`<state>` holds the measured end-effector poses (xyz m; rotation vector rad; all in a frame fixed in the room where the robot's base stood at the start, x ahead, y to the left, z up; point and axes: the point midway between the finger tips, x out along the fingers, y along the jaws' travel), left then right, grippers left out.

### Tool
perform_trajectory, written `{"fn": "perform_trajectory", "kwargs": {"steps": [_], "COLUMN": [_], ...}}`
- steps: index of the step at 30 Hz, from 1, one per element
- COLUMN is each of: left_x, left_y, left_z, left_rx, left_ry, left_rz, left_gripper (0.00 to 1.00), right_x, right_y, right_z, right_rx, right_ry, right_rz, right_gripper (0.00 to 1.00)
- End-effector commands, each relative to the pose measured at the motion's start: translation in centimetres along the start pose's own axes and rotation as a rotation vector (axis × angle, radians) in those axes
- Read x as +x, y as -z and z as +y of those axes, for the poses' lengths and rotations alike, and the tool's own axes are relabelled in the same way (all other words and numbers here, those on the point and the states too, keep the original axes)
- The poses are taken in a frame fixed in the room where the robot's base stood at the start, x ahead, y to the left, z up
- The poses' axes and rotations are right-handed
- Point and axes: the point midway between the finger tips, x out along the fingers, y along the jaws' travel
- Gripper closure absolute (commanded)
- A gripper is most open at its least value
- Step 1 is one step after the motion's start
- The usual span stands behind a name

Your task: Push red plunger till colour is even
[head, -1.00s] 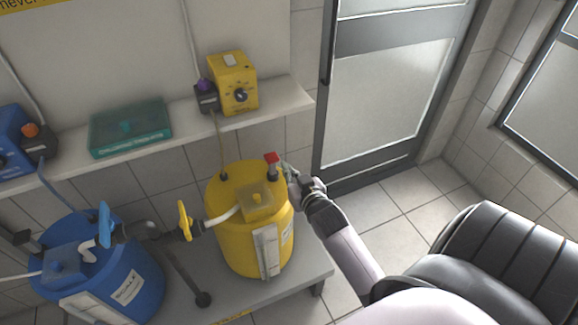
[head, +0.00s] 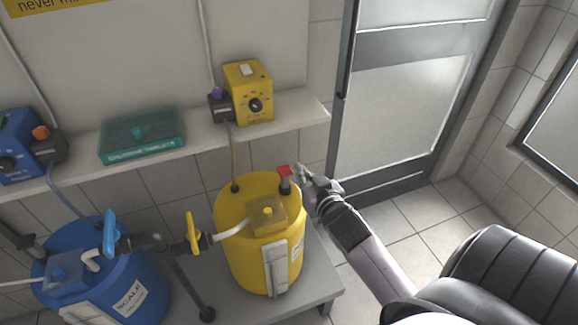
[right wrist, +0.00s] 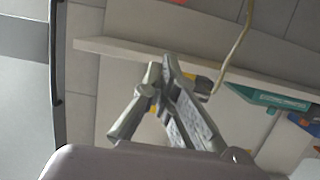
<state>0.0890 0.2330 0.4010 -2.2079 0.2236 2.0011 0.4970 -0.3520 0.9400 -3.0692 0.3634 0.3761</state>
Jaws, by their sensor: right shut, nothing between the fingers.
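The red plunger (head: 284,171) stands upright on a dark stem at the right of the yellow tank's (head: 232,212) lid. My right gripper (head: 299,171) is shut and empty just right of the red cap, about level with it in the head view. I cannot tell whether it touches the plunger. In the right wrist view its fingertips (right wrist: 161,68) meet, with the shelf behind them, and the plunger does not show. My left gripper is in neither view. I see no liquid colour.
A blue tank (head: 150,280) stands left of the yellow one, with a blue valve and yellow valve (head: 192,233) on pipes between. Above, a shelf (head: 205,137) carries a yellow pump (head: 248,92) and teal box (head: 142,137). Open floor lies to the right.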

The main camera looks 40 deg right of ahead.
Motion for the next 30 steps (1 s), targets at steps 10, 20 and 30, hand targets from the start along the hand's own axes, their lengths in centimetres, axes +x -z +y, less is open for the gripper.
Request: {"fn": "perform_trajectory", "kwargs": {"steps": [10, 20, 30], "left_x": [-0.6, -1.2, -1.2], "left_y": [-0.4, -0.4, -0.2], "left_z": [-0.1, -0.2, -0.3], "left_rx": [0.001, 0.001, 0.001], "left_ry": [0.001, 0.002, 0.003], "left_rz": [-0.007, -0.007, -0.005], "left_gripper": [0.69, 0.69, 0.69], "right_x": [3.9, 10.4, 11.0], "right_y": [0.2, -0.5, -3.8], "right_z": [0.0, 0.0, 0.0], "right_rx": [0.0, 0.0, 0.001], "right_ry": [-0.001, -0.001, 0.0], "right_rz": [0.001, -0.003, 0.0], "right_gripper": [1.0, 1.0, 1.0]}}
